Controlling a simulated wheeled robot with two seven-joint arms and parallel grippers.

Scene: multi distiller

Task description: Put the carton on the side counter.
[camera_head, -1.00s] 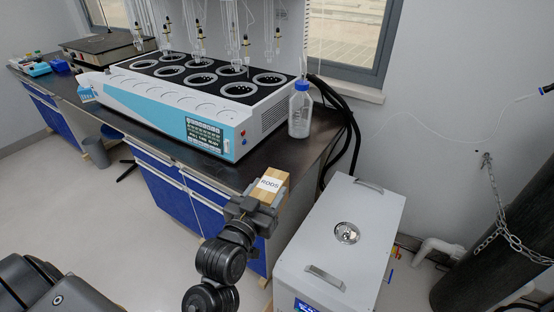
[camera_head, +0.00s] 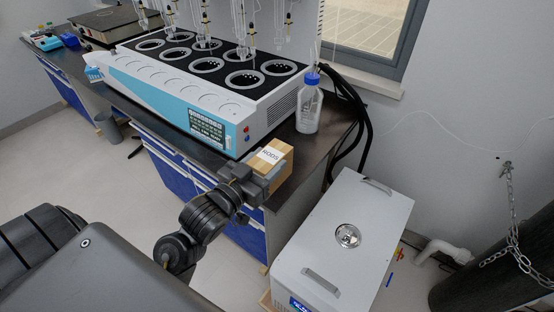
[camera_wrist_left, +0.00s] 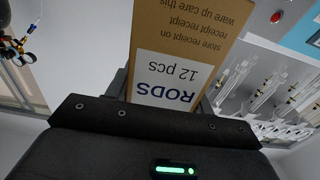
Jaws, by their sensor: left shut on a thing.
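The carton (camera_head: 272,163) is a small brown box with a white RODS label, in the middle of the head view. My left gripper (camera_head: 254,180) is shut on it. In the left wrist view the carton (camera_wrist_left: 188,28) fills the upper middle, its label reading RODS 12 pcs upside down, between the fingers. In the head view the carton appears over or at the front right end of the dark counter (camera_head: 322,143); I cannot tell whether it touches the top. Which surface is the side counter is not clear. My right gripper is not in view.
The blue and white distiller (camera_head: 214,107) stands on the counter behind the carton. A clear bottle with a blue cap (camera_head: 309,106) stands near the counter's right end. A white box unit (camera_head: 350,212) stands on the floor to the right. Black hoses (camera_head: 361,118) hang between them.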

